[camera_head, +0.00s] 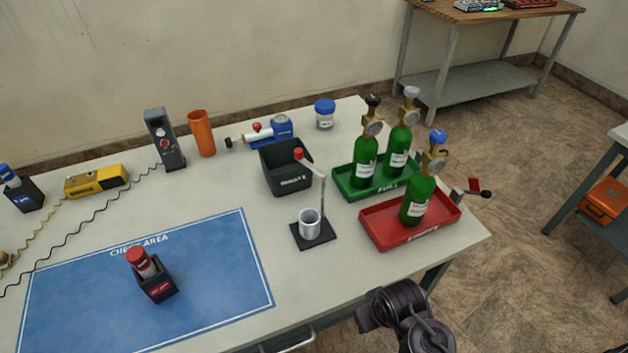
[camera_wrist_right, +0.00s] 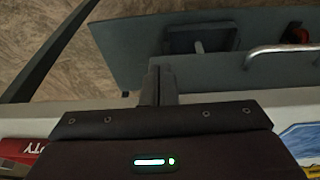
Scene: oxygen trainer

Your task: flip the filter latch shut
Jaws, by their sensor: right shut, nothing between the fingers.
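No part is labelled as a filter latch, so I cannot tell for certain which one it is. A blue and white cylindrical unit (camera_head: 268,132) with a small red knob lies at the back of the table in the head view. A thin stand (camera_head: 322,195) with a red-tipped arm tilted up rises from a black base holding a white cup (camera_head: 310,224). A red-ended lever (camera_head: 475,187) sticks out at the table's right edge. My right gripper (camera_wrist_right: 158,88) is shut and empty at the table's front edge, apart from all of these. My left gripper is out of view.
Green bottles stand in a green tray (camera_head: 344,186) and a red tray (camera_head: 385,241) at the right. A black bin (camera_head: 284,178) is behind the cup. A blue mat (camera_head: 215,285) holds a red-capped bottle in a black holder (camera_head: 159,287). A drawer handle (camera_wrist_right: 280,52) is below the table edge.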

